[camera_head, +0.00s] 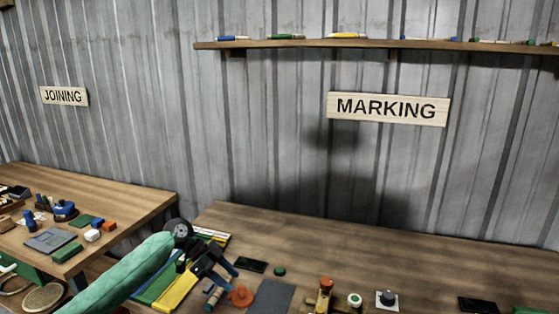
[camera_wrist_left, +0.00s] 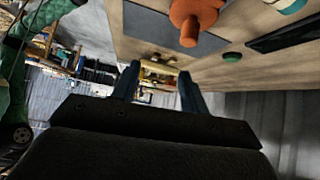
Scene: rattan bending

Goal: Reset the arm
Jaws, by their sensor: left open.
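My left arm (camera_head: 125,277) has a green sleeve and comes in from the lower left. My left gripper (camera_head: 223,278) hangs over the left part of the marking table (camera_head: 400,258). Its two dark fingers are apart and nothing shows between them; they also show in the left wrist view (camera_wrist_left: 160,82). An orange-red object (camera_head: 241,296) is just right of the fingers. It shows larger at the top of the left wrist view (camera_wrist_left: 193,18). My right arm and gripper are not in view.
Yellow, green and blue strips (camera_head: 177,287) lie partly behind my gripper. A grey mat (camera_head: 272,297), a wooden tool (camera_head: 325,292) and dark pads (camera_head: 250,265) are on the table. The joining table (camera_head: 140,196) stands left. A shelf (camera_head: 400,44) hangs above the marking sign (camera_head: 388,109).

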